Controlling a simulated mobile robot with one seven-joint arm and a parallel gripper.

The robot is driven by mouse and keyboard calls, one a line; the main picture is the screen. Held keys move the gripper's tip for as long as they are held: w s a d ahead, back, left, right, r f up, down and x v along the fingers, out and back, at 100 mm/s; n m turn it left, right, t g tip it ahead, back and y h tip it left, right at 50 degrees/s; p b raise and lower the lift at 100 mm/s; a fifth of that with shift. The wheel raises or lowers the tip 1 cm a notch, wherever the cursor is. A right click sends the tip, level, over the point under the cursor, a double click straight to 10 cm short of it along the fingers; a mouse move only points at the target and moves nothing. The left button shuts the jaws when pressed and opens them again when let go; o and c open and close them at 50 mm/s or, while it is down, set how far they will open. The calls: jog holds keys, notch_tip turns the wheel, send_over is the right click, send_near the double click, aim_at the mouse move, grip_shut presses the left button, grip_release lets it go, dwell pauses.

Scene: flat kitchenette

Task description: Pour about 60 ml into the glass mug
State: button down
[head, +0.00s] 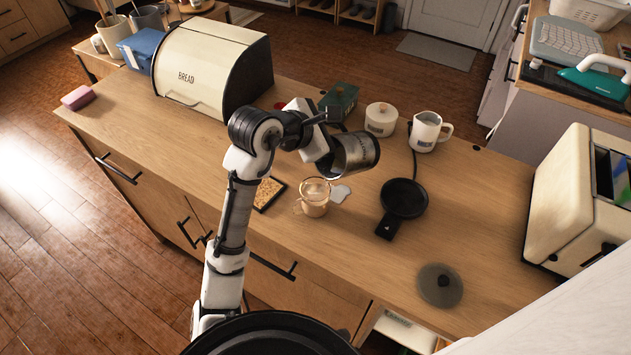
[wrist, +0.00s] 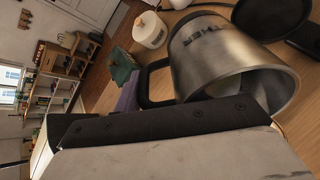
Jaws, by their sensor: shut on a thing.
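A steel jug (head: 357,153) with dark lettering is held by my gripper (head: 326,158) above the counter. It is tilted, with its mouth towards the glass mug (head: 315,198). In the wrist view the jug (wrist: 225,60) lies tipped over, its black handle (wrist: 152,84) beside my gripper, which is shut on it. The glass mug stands upright on the counter, just below and left of the jug's mouth. It looks amber; I cannot tell its liquid level. A pale wet patch (head: 341,193) lies on the counter at the mug's right. No stream is clearly visible.
A black round base (head: 404,198) with a cord and a round dark lid (head: 440,285) lie to the right. Behind stand a white lidded pot (head: 381,119), a white mug (head: 425,132), a green box (head: 340,100) and the bread bin (head: 205,72). A toaster (head: 575,200) stands far right.

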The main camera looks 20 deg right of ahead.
jog(key=shift+w+d+f+g+y, duration=0.1)
jog(key=shift+d+f+g+y, duration=0.15)
jog(key=shift+f+y, duration=0.3)
jog(key=shift+w+d+f+g+y, duration=0.1)
jog(key=shift+f+g+y, duration=0.2)
jog(key=shift+y, duration=0.45)
dwell(0.5)
jog(key=shift+w+d+f+g+y, duration=0.25)
jog(key=shift+d+f+g+y, duration=0.25)
jog(key=shift+d+y, duration=0.55)
jog(key=shift+w+d+f+g+y, duration=0.25)
jog(key=shift+d+f+y, duration=0.35)
jog(key=shift+y, duration=0.9)
jog(key=shift+w+d+f+g+y, duration=0.35)
jog(key=shift+d+f+y, duration=0.3)
jog(key=shift+y, duration=0.6)
jog(key=shift+d+f+m+g+y, duration=0.35)
jog(key=shift+d+f+y, duration=0.15)
jog(key=shift+y, duration=0.4)
jog(key=shift+r, duration=0.1)
